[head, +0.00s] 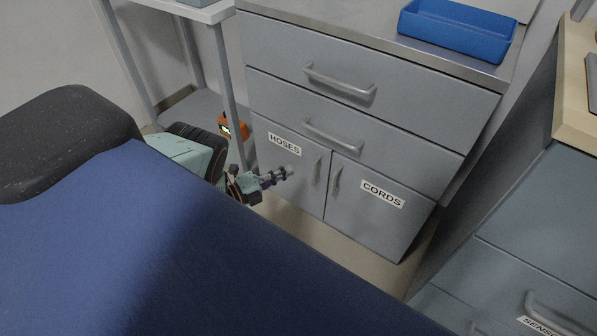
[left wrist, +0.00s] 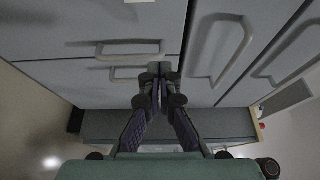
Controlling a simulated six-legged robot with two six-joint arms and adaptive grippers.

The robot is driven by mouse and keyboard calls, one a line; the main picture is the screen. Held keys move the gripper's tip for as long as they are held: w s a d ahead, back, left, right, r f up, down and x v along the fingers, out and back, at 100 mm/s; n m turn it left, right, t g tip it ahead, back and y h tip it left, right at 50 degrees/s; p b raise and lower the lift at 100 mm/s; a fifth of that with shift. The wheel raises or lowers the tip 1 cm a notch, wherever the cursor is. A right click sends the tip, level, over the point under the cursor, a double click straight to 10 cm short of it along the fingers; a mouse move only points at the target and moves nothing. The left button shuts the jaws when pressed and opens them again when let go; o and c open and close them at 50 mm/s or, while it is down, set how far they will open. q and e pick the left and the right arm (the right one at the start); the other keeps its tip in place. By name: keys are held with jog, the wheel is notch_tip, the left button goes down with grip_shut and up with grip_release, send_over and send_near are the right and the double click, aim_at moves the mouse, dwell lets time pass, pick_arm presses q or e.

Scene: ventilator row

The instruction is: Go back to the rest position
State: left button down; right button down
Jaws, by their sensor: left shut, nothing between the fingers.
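My left gripper (head: 282,175) shows beyond the edge of the blue padded surface, in front of the lower doors of the grey cabinet (head: 370,115). Its fingers are together and hold nothing. In the left wrist view the closed fingertips (left wrist: 160,72) point toward grey cabinet fronts with bar handles. Contact between the fingertips and the cabinet cannot be told. The HOSES door (head: 290,165) and the CORDS door (head: 375,205) look closed, as do the two drawers above them. My right gripper is not in view.
A blue padded surface (head: 190,240) fills the foreground and hides part of my left arm. A blue tray (head: 458,28) stands on the cabinet top. An orange device (head: 233,127) is by a table leg. A grey drawer unit (head: 530,210) stands at right. Some floor shows between.

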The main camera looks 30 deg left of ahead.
pick_arm(q)
jog(key=shift+s+a, duration=0.15)
jog(key=shift+a, duration=0.55)
